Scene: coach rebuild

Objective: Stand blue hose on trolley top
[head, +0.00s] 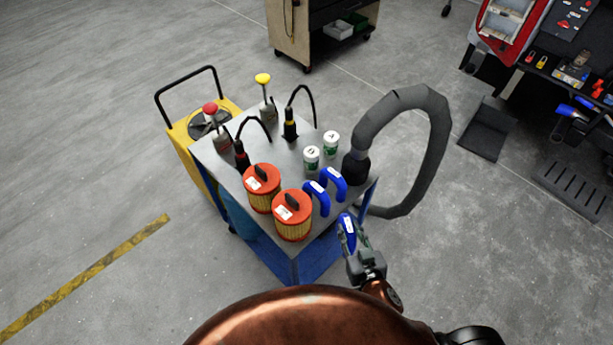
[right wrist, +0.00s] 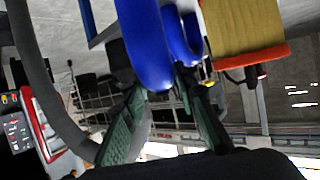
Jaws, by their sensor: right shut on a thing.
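A blue hose (head: 347,231) with a white label is held in my right gripper (head: 357,246), just off the front right edge of the trolley top (head: 297,240). In the right wrist view this hose (right wrist: 145,45) lies between the green-sided fingers of the right gripper (right wrist: 165,105), which is shut on it. Two more bent blue hoses, one in front (head: 318,198) and one behind (head: 334,183), stand on the trolley top beside the orange filters. My left gripper is not in view.
On the trolley top are two orange filters (head: 262,187) (head: 292,215), white-lidded cans (head: 331,143), black-hosed tools and a thick grey hose (head: 437,120). A yellow cart (head: 185,150) stands behind left. Bare top shows at the front right corner.

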